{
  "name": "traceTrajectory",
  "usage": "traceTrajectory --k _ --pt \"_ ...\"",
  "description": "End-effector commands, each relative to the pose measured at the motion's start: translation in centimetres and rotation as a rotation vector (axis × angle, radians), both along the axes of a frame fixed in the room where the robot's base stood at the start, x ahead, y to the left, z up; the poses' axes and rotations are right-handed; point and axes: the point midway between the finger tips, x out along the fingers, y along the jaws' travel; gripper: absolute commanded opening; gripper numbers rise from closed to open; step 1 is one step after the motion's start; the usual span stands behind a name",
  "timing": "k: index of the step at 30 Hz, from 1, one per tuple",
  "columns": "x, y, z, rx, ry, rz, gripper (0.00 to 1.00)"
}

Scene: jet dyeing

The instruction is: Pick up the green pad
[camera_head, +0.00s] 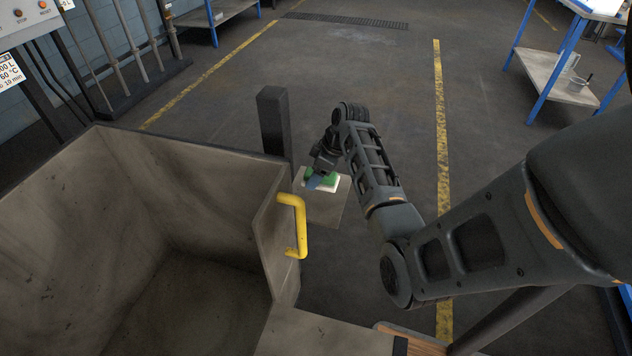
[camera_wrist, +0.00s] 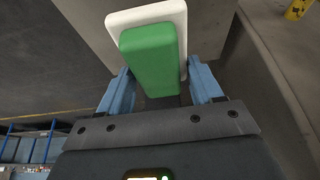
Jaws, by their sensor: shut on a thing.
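The green pad (camera_wrist: 150,58) is a green block that sits between the two blue fingers of my gripper (camera_wrist: 160,88) in the wrist view. A white pad or plate (camera_wrist: 119,20) lies behind it, close against it or just below. My gripper is shut on the green pad. I cannot tell whether the pad is clear of the white piece.
A large stained bin (camera_head: 215,180) with a yellow handle (camera_head: 301,225) stands left of the platform. A dark post (camera_head: 273,122) rises behind the platform. A blue-legged table (camera_head: 560,75) with a jug stands at the back right.

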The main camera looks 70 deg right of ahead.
Motion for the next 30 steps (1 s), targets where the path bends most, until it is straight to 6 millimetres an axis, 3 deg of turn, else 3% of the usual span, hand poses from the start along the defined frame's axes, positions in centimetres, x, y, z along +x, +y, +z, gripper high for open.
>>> traceTrajectory --k 1,6,13,19,29,30 --pt "-1.6 -0.2 0.5 0.002 0.001 -0.01 0.34" --pt "-5.4 -0.8 2.8 0.001 0.001 -0.01 0.34" --pt "-9.4 -1.2 5.2 0.001 0.002 -0.007 0.34" --pt "-11.0 -1.4 6.2 0.002 0.001 -0.005 0.34" --pt "-11.3 -1.4 6.3 0.003 0.002 -0.004 0.34" --pt "-11.3 -1.4 6.3 0.003 0.002 -0.004 0.63"
